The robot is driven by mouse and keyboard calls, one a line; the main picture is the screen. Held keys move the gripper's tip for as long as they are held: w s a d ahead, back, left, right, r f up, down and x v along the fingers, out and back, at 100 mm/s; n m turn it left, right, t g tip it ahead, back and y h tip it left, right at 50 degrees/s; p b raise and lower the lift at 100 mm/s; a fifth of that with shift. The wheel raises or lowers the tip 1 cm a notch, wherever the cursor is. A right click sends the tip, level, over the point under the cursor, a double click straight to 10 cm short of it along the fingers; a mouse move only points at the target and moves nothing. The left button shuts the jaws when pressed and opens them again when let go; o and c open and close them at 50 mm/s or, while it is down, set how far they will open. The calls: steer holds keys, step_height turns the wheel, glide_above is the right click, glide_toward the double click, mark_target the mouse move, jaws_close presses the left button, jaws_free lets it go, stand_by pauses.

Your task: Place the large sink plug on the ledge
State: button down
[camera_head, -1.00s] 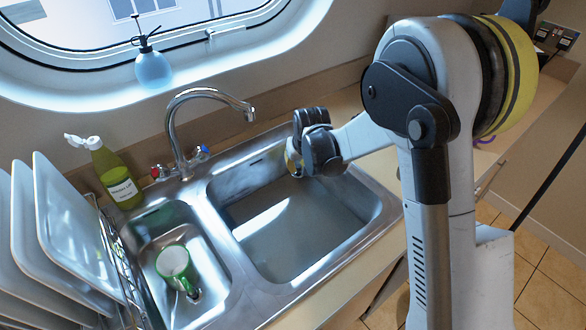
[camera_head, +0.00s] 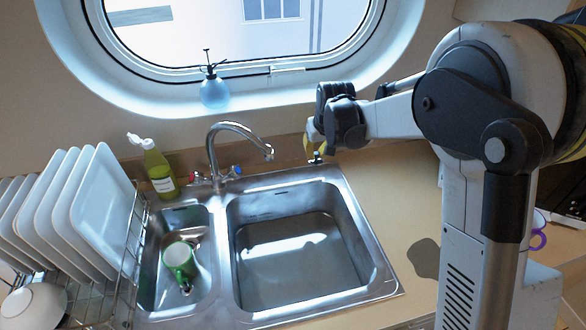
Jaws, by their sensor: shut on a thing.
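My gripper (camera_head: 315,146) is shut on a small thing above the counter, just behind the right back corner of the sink. A small dark and metallic piece, seemingly the large sink plug (camera_head: 316,158), shows below the fingertips. Most of it is hidden by the fingers, so its shape cannot be told. The pale ledge (camera_head: 265,108) runs along the bottom of the oval window, behind and above the sink. My gripper is in front of the ledge's right part, and no contact with it shows.
A blue spray bottle (camera_head: 214,90) stands on the ledge's left part. The curved tap (camera_head: 236,128) rises behind the sink (camera_head: 290,250), left of my gripper. The ledge right of the spray bottle looks clear.

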steer(key=b, duration=0.2)
glide_above(294, 171)
steer(key=s, duration=0.1)
step_height(294, 171, down, 5)
steer(key=shift+s+d+r, duration=0.1)
steer(key=shift+f+b, duration=0.55)
steer(key=shift+f, duration=1.4)
steer(key=shift+f, duration=0.15)
steer(key=c, duration=1.5)
jaws_free()
steer(key=shift+r, duration=0.25)
steer(key=p+v, duration=0.3)
steer(key=v, duration=0.9)
